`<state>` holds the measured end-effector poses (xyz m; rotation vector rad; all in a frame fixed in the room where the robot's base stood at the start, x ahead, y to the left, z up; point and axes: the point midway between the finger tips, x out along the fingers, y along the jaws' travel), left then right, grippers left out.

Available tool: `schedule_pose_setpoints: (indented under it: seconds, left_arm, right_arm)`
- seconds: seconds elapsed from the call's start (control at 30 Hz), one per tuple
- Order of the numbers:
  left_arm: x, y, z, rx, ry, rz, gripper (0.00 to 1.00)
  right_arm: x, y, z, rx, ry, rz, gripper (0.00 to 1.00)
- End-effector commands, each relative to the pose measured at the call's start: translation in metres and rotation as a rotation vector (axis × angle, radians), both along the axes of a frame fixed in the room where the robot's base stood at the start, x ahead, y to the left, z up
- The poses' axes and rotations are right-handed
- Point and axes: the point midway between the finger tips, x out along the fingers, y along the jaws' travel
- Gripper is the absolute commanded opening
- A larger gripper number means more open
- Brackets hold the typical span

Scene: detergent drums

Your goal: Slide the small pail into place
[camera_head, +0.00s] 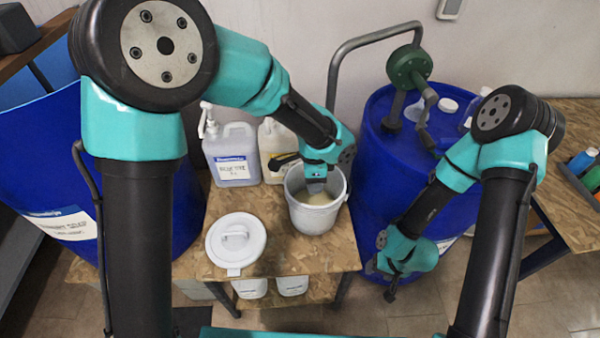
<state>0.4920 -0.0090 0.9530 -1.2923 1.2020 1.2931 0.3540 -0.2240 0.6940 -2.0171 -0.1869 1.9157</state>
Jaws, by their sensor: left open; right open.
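The small white pail (317,218) stands upright on the wooden stand, near its right side, with pale contents inside. My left gripper (315,187) is over the pail's mouth, and its tip reaches down around the far rim. It is open, but the arm hides much of the fingers, so whether it touches the rim cannot be told. My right gripper (391,292) hangs low over the floor, right of the stand and in front of the right blue drum, open and away from the pail.
A white lid (236,243) lies on the stand (300,262) left of the pail. A pump jug (232,158) and a white canister (272,140) stand behind. Blue drums (55,170) and (375,130) flank the stand; the right drum carries a green hand pump (408,68).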

Motion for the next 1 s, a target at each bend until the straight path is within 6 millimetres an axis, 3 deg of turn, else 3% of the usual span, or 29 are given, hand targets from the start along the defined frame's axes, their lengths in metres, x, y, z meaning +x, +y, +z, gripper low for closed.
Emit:
schedule_pose_setpoints:
  seconds: [0.17,0.57,0.77,1.0]
  left_arm:
    - [0.005,-0.009,0.019,0.03,-0.03,-0.064,0.41]
    - [0.005,-0.009,0.016,0.03,-0.029,-0.064,0.41]
    - [0.005,-0.009,0.001,0.031,-0.028,-0.063,0.41]
    - [0.005,-0.008,-0.034,0.032,-0.026,-0.063,0.41]
  right_arm:
    - [0.0,0.0,0.0,0.0,0.0,-0.001,0.58]
    - [0.0,0.0,0.0,0.0,0.0,-0.001,0.58]
    - [0.0,0.0,0.0,0.0,0.0,-0.001,0.58]
    - [0.0,0.0,0.0,0.0,0.0,0.0,0.58]
